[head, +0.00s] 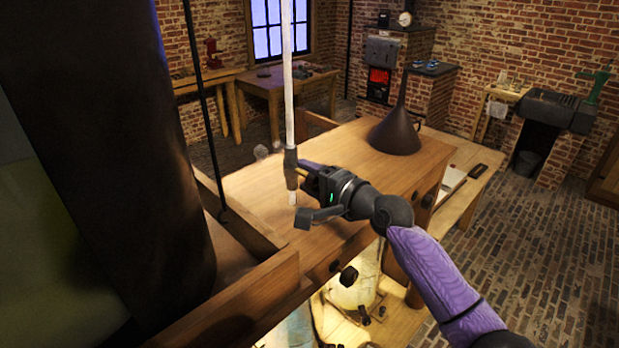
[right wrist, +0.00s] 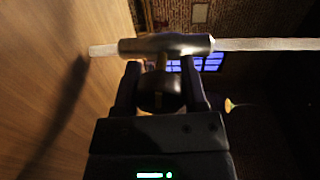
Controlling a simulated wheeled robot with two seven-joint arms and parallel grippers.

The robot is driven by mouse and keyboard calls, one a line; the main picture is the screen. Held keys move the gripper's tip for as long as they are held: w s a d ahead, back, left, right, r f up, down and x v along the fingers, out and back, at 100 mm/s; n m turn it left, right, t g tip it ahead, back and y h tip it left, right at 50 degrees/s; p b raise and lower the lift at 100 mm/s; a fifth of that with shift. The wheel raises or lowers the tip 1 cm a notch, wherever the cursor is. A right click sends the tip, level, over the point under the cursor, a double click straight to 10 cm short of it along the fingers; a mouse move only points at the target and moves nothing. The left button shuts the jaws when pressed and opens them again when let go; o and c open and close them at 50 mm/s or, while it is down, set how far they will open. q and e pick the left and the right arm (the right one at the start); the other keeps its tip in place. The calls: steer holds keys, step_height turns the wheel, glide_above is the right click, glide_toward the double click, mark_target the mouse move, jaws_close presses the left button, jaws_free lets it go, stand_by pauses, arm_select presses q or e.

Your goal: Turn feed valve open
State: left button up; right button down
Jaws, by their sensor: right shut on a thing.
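The feed valve (head: 291,168) is a dark metal body on a pale upright tube (head: 289,95), above the wooden cabinet top. In the right wrist view the valve body (right wrist: 165,44) lies across the picture, with a brass stem and a dark round handle (right wrist: 160,92) below it. My right gripper (head: 304,174) reaches the valve from the right. Its fingers are on either side of the handle, shut on it, as the right wrist view (right wrist: 161,84) shows. The fingers partly hide the handle, and I cannot tell how far it is turned. My left gripper is not in view.
A dark funnel (head: 395,132) stands on the cabinet top (head: 345,150) behind my right arm. A large dark cylinder (head: 105,130) fills the left side. A thin dark rod (head: 200,95) hangs left of the valve. Open brick floor (head: 530,250) lies at right.

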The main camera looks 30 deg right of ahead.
steer(key=shift+n, duration=0.6)
steer(key=shift+c, duration=0.7)
jaws_free()
steer(key=b+v, duration=0.2)
steer(key=v, duration=0.7)
steer(key=shift+f, duration=0.15)
steer(key=shift+s+d, duration=0.1)
steer(key=shift+s, duration=0.3)
